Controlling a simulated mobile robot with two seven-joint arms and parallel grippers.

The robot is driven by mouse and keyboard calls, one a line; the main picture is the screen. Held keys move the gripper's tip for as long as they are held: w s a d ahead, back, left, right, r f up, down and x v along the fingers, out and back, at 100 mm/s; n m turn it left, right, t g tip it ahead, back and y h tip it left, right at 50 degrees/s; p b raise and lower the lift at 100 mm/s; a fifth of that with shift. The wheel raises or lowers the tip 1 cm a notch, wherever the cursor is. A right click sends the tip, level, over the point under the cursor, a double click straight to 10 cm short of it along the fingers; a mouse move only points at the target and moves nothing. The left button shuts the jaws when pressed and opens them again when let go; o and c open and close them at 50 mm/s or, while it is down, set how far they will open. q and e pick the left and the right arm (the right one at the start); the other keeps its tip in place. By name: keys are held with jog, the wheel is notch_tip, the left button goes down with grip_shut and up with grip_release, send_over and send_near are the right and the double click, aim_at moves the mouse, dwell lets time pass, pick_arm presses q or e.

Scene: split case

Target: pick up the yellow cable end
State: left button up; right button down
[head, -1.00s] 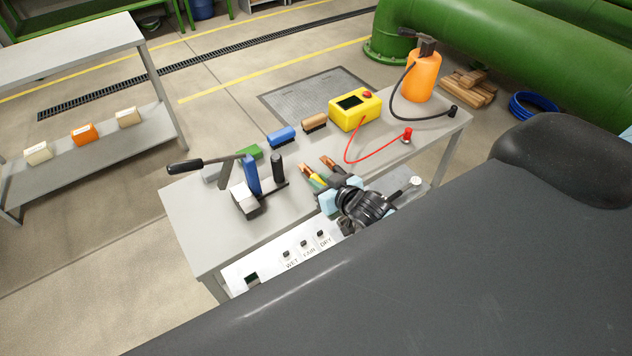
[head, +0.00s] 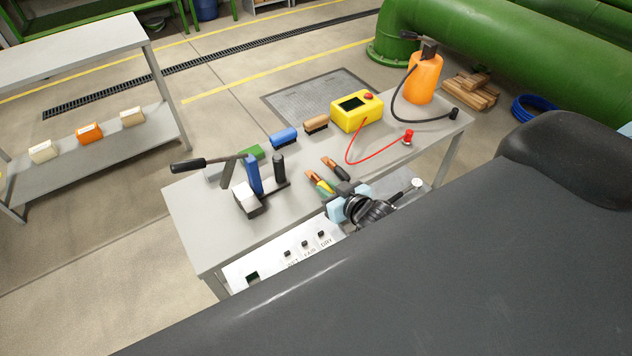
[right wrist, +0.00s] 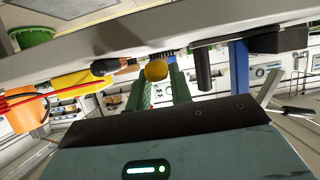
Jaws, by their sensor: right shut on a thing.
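The yellow cable end (head: 323,185) has a bare copper tip and lies at the front middle of the table in the head view. My right gripper (head: 333,191) is at it, coming from the lower right, with light blue sides. In the right wrist view the round yellow cable end (right wrist: 156,70) sits between the tips of my two fingers (right wrist: 158,84), which are shut on it. Whether it is clear of the table top cannot be told. A black cable end (head: 336,169) with a copper tip lies just beyond. My left gripper is not in view.
A crimping tool (head: 254,178) with a long handle stands left of the cables. Blue (head: 283,138) and brown (head: 316,123) brushes, a yellow box (head: 357,112) with a red lead and an orange sprayer (head: 424,80) line the back. A labelled panel (head: 270,266) is at the front.

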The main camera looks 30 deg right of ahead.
jog(key=shift+s+d, duration=0.2)
jog(key=shift+s, duration=1.8)
jog(key=shift+r, duration=2.45)
